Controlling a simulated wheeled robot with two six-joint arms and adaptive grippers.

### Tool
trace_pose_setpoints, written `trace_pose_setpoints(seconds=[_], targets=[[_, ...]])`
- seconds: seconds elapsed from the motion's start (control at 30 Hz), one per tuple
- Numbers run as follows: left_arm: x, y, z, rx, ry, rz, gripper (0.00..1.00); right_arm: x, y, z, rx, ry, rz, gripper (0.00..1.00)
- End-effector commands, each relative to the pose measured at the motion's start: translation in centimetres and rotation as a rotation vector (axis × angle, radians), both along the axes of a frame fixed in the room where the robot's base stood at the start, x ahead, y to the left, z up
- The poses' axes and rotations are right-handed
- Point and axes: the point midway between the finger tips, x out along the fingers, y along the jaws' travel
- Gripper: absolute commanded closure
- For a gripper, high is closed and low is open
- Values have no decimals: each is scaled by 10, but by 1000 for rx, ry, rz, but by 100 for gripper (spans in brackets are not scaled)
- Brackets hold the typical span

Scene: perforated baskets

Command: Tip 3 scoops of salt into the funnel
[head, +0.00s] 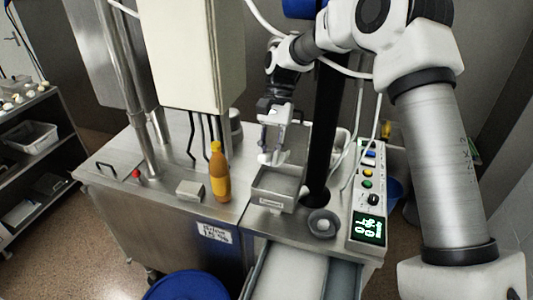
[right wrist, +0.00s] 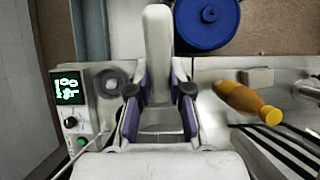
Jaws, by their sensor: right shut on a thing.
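My right gripper (head: 274,148) hangs over the counter, just above and behind an open square metal hopper (head: 275,203), which looks like the funnel. In the right wrist view, its purple-padded fingers (right wrist: 160,110) are shut on a pale, round-ended piece (right wrist: 158,45), apparently the scoop's handle. The scoop's bowl and any salt in it cannot be made out. White salt (head: 290,275) fills a bin at the front edge, below the hopper. My left gripper is not in view.
An orange-brown bottle (head: 220,175) stands left of the hopper, near a small metal block (head: 190,190). A control panel (head: 368,195) is on the right, with a round grey fitting (head: 322,223) beside it. A blue drum (head: 187,286) stands in front. A black column rises behind the fitting.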

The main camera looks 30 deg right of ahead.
Motion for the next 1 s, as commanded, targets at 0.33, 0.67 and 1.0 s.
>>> trace_pose_setpoints(seconds=[0.33, 0.67, 1.0], targets=[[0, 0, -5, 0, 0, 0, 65, -1, 2, -2, -20, -21, 1, 100], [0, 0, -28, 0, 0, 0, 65, -10, 12, -21, -144, -121, 4, 100], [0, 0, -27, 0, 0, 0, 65, -11, 13, -20, -156, -130, 4, 100]])
